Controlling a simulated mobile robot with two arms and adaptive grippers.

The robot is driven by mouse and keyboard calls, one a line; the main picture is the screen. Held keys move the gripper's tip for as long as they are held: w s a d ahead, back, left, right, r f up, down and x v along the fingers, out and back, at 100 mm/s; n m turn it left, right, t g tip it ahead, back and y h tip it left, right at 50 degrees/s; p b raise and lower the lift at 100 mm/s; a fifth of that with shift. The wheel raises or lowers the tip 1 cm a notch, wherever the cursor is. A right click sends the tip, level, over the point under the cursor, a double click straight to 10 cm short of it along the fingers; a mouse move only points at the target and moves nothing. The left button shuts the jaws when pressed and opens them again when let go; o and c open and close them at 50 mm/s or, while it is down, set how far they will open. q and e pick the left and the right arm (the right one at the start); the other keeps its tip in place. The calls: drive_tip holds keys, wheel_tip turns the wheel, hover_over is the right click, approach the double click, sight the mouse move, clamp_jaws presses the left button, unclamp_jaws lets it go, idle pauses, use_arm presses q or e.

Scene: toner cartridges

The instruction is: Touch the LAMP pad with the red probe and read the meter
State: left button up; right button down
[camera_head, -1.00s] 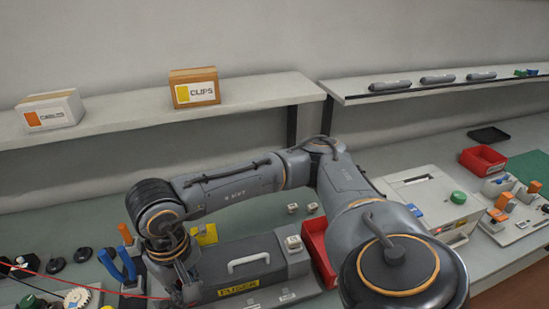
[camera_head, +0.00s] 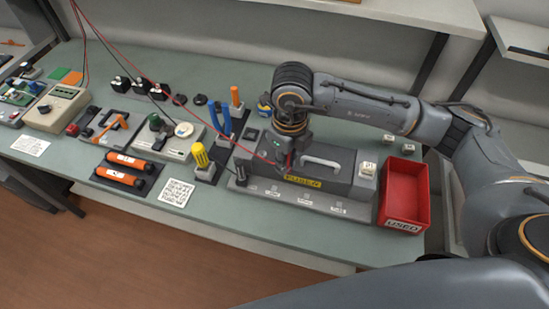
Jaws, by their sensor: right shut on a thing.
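My right gripper (camera_head: 287,166) points down over the left part of the grey fuser unit (camera_head: 340,164) with the yellow label. It is shut on the red probe (camera_head: 290,158), of which only a little red shows at the fingers. A red lead runs from the probe up and left out of view. Several small pads with white labels (camera_head: 305,201) line the unit's front ledge; their words are too small to read, so I cannot tell which is LAMP. The tip's contact is hidden. A beige instrument box (camera_head: 57,108), possibly the meter, stands at the left; no reading is legible. My left gripper is out of view.
A red bin (camera_head: 405,190) marked USED stands right of the fuser unit. A yellow screwdriver (camera_head: 201,155) and blue-handled pliers (camera_head: 222,120) stand to its left. Two orange cylinders (camera_head: 120,177) lie near the front edge. Thin leads hang across the bench.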

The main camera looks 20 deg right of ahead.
drive_tip(key=m, duration=0.5)
drive_tip(key=shift+w+a+f+m+p, duration=0.25)
drive_tip(key=shift+w+a+m+p, duration=0.05)
drive_tip(key=shift+w+a, duration=0.1)
drive_tip(key=shift+w+a+f+m+b, duration=0.25)
drive_tip(key=shift+f+m+b, duration=0.25)
drive_tip(key=shift+f+m, duration=1.3)
drive_tip(key=shift+w+a+f+m+b, duration=0.2)
drive_tip(key=shift+f+m+b, duration=0.45)
drive_tip(key=shift+m, duration=2.1)
drive_tip(key=shift+w+a+f+m+b, duration=0.25)
drive_tip(key=shift+f+m, duration=1.25)
drive_tip(key=shift+m, duration=0.75)
drive_tip(key=shift+s, duration=0.1)
drive_tip(key=shift+f+b, duration=0.6)
drive_tip(key=shift+b, duration=0.05)
drive_tip(key=shift+r, duration=0.1)
wheel_tip(320, 180, up, 7)
drive_tip(key=p, duration=0.5)
